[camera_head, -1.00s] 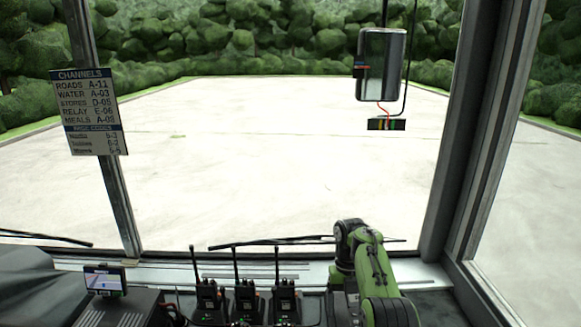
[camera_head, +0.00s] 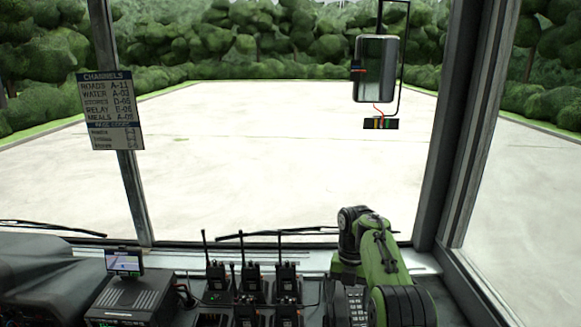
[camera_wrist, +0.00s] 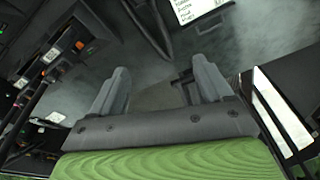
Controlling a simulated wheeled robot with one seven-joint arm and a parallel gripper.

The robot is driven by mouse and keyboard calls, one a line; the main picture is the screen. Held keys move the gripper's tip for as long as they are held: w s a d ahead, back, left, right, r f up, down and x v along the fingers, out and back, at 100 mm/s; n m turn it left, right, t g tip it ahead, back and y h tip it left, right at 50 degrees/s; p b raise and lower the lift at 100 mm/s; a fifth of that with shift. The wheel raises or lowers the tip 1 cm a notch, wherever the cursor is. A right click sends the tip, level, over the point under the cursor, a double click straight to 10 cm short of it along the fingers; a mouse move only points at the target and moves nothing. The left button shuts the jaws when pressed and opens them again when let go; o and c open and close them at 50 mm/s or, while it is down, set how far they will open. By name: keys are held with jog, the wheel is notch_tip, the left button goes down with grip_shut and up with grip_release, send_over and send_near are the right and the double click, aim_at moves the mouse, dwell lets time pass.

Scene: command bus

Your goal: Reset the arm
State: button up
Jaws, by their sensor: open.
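My green and black arm (camera_head: 378,250) is folded at the lower right in the head view, beside the radios. Its gripper end is hidden in that view. In the wrist view my gripper (camera_wrist: 158,88) shows two grey fingers standing apart. The space between the fingers is empty, with a dark grey surface beyond it.
Several handheld radios (camera_head: 251,281) stand upright in a dark rack left of my arm. A small screen (camera_head: 124,261) sits on a black box farther left. A channels sign (camera_head: 110,110) hangs on the left window post. The windscreen lies ahead.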

jog(key=s+a+r+m+t, duration=0.1)
jog(key=s+r+m+t, duration=0.3)
jog(key=s+r+m, duration=1.2)
jog(key=s+d+f+m+t, duration=0.1)
jog(key=s+m, duration=0.7)
jog(key=s, duration=0.1)
jog(key=s+f+m+t, duration=0.2)
jog(key=s+m, duration=0.6)
jog(key=s, duration=0.2)
jog(key=shift+d+f+t, duration=0.15)
jog(key=shift+d+t, duration=0.15)
jog(key=shift+d, duration=0.1)
jog(key=shift+s, duration=0.15)
jog(key=shift+c, duration=0.3)
